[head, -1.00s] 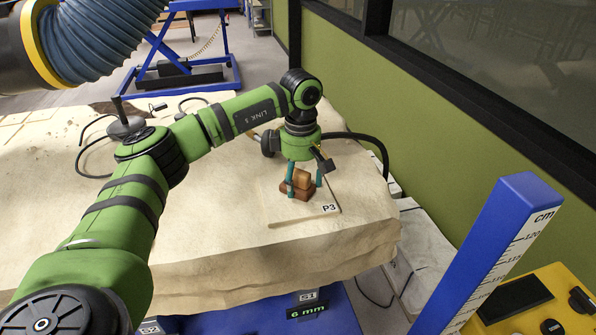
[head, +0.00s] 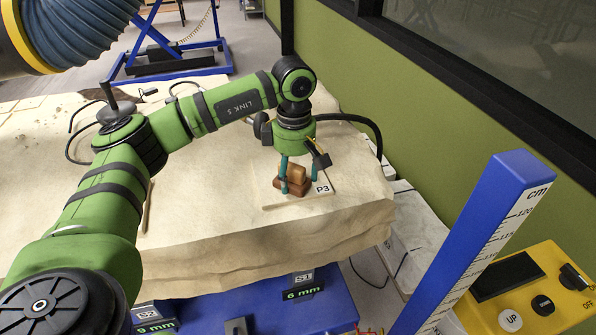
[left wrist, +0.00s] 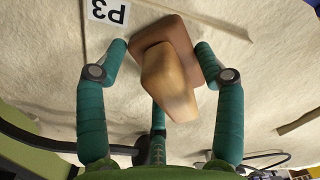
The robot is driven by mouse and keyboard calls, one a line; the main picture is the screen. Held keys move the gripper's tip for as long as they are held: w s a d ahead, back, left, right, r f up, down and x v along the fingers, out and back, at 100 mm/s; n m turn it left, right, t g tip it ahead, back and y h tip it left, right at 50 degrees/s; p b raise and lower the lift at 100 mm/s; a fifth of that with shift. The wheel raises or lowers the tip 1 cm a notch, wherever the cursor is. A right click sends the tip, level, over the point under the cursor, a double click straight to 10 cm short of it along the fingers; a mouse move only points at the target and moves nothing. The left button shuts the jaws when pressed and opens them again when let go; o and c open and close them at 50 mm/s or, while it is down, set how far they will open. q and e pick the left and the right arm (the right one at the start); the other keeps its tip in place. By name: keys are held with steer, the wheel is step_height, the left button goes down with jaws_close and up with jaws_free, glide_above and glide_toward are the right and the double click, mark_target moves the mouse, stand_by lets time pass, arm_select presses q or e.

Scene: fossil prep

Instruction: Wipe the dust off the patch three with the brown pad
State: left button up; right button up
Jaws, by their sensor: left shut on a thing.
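The brown pad (head: 292,186) is a reddish-brown slab with a lighter block on top. It rests on or just over patch three (head: 280,204), a pale square on the block's top beside the P3 label (head: 322,188). My left gripper (head: 299,184) points down, its teal fingers shut around the pad. In the left wrist view the pad (left wrist: 183,85) sits tilted between the fingertips (left wrist: 163,50), with the P3 label (left wrist: 107,11) at the upper left. The ground under the pad is hidden, and I cannot make out dust on the patch. My right gripper is out of view.
The pale rock block (head: 220,220) fills the middle and drops at its near edge to a blue platform (head: 300,317). A blue measuring post (head: 480,240) and yellow control box (head: 525,300) stand at right. A ribbed hose (head: 80,30) hangs at upper left.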

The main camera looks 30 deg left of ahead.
arm_select(q)
steer(key=shift+w+a, duration=1.25)
steer(key=shift+a, duration=0.3)
steer(key=shift+w+a+p, duration=0.5)
steer(key=shift+w+a, duration=0.85)
steer(key=shift+a, duration=0.2)
steer(key=shift+s+d+f, duration=0.1)
steer(key=shift+s+d, duration=0.75)
steer(key=shift+d, duration=0.1)
steer(key=shift+s+d+p, duration=0.2)
steer(key=shift+s+d, duration=0.7)
steer(key=shift+d, duration=0.2)
steer(key=shift+s+d+p, duration=0.2)
steer(key=shift+s+d, duration=0.7)
steer(key=shift+d, duration=0.15)
steer(key=shift+r, duration=0.3)
steer(key=shift+r+p, duration=1.85)
steer(key=shift+r, duration=1.05)
